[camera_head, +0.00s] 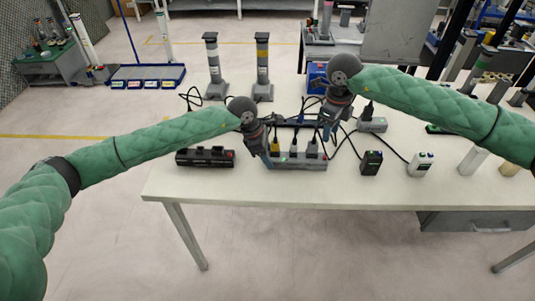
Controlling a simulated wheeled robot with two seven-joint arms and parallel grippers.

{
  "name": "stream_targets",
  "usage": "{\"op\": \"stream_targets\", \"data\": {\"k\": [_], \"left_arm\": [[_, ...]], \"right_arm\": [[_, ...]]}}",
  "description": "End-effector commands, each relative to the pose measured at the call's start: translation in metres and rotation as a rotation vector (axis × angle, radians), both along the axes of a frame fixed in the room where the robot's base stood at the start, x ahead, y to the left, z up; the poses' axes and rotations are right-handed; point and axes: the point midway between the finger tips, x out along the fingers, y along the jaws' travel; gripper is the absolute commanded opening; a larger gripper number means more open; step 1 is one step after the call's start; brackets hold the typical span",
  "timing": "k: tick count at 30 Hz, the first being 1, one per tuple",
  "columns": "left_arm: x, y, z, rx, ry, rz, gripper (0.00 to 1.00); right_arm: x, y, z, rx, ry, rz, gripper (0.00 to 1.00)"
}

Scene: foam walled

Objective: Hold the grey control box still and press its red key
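My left gripper (264,150) points down at the strip's left end, close to the yellow plug; contact is unclear. My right gripper (327,132) points down above and behind the strip's right end. Both grippers are dark and small, so their finger openings cannot be made out.
A black strip (205,158) with a red end lies left. A black box (371,163) and a white box (420,165) stand right. Another grey box (372,125) and a blue box (317,77) are behind. Cables cross the middle. Two posts (262,70) (214,70) stand at the back left.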

Motion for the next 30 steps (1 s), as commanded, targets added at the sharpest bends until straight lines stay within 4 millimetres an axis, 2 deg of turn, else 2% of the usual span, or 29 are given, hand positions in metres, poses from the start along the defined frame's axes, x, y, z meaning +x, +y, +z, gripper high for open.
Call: {"op": "stream_targets", "data": {"k": [1,4,9,10,30], "left_arm": [[0.0001,0.0,0.0001,0.0,0.0,0.0,0.36],[0.0001,0.0001,0.0001,0.0,0.0,0.0,0.16],[0.0,0.0001,0.0001,0.0,0.0,0.0,0.16],[0.0001,0.0001,0.0001,0.0,0.0,0.0,0.16],[0.0,0.0001,0.0001,0.0,0.0,0.0,0.17]], "right_arm": [[0.0,0.0,0.0,0.0,0.0,0.0,0.36],[0.0,0.0,0.0,0.0,0.0,0.0,0.36],[0.0,0.0,0.0,0.0,0.0,0.0,0.03],[0.0,0.0,0.0,0.0,0.0,0.0,0.0],[0.0,0.0,0.0,0.0,0.0,0.0,0.0]]}}
